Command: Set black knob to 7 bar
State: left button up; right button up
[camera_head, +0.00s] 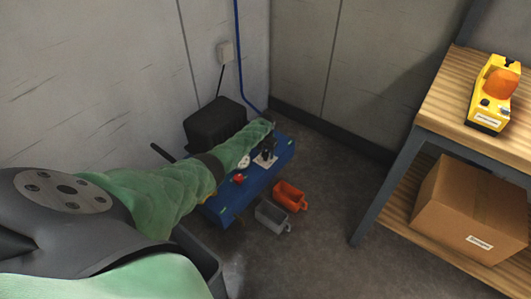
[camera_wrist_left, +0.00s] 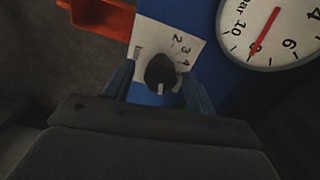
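The black knob (camera_wrist_left: 160,72) sits on a white scale plate (camera_wrist_left: 150,38) with digits, of which 2, 3 and 4 are legible. Its white mark points down in the left wrist view. My left gripper (camera_wrist_left: 160,90) is open, with one finger on each side of the knob and small gaps between. In the head view my left gripper (camera_head: 268,148) is small and dark over the white plate (camera_head: 262,161) on the blue box (camera_head: 230,205). A round gauge (camera_wrist_left: 275,30) has a red needle whose lower end lies between 10 and 6. My right gripper is out of view.
A red button (camera_head: 239,178) is on the blue box. A black case (camera_head: 213,120) is behind. A wooden shelf (camera_head: 450,112) with a yellow device (camera_head: 494,95) and carton (camera_head: 470,208) is right.

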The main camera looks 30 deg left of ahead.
aim_at(266, 152)
pick_arm(q)
jog(key=shift+r, duration=0.1)
notch_tip(266, 152, up, 7)
jog(key=shift+p, duration=0.8)
jog(key=shift+r, duration=0.3)
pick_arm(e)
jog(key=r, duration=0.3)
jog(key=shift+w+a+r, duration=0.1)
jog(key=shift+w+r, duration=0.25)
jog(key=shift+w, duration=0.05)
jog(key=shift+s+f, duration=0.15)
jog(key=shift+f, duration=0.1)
